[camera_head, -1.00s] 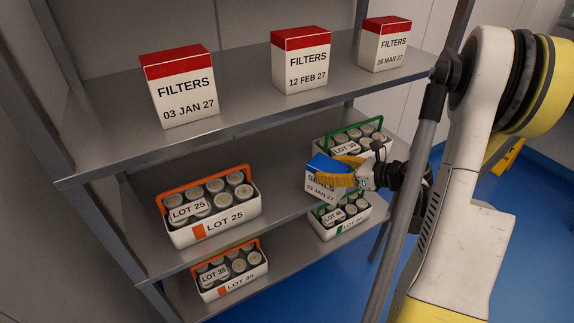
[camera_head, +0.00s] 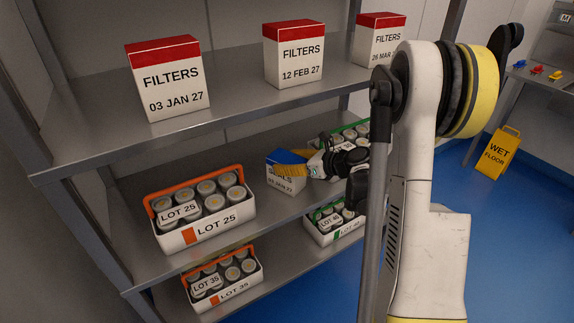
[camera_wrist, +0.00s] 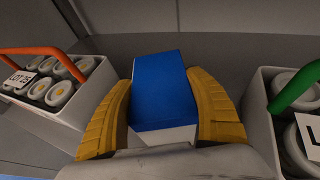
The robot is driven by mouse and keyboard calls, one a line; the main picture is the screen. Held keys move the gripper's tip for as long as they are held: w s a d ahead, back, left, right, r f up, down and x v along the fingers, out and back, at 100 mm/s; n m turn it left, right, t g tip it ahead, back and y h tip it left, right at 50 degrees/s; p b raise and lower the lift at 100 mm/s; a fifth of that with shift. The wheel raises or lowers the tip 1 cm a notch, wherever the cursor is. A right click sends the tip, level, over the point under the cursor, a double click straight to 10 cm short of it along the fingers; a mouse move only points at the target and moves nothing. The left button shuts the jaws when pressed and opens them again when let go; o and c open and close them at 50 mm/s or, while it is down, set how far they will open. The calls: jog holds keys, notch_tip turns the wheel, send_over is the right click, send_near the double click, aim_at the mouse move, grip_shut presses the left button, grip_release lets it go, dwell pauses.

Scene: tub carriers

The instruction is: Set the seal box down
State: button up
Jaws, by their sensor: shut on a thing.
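The seal box (camera_head: 284,184), white with a blue lid and a SEALS label, is at the middle shelf (camera_head: 247,253), between two tub carriers. My gripper (camera_head: 291,169) reaches in from the right and is shut on it. In the wrist view the yellow fingers of my gripper (camera_wrist: 163,112) lie along both sides of the box (camera_wrist: 160,85). The box looks upright and at shelf height; I cannot tell whether its base touches the shelf.
The orange-handled LOT 25 tub (camera_head: 217,229) stands left of the box. A green-handled tub (camera_wrist: 262,125) stands close on the right. Lower tubs LOT 35 (camera_head: 228,294) and LOT 40 (camera_head: 323,236) are below. Filter boxes (camera_head: 167,85) stand on the top shelf (camera_head: 80,140).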

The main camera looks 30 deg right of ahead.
jog(key=o, duration=1.4)
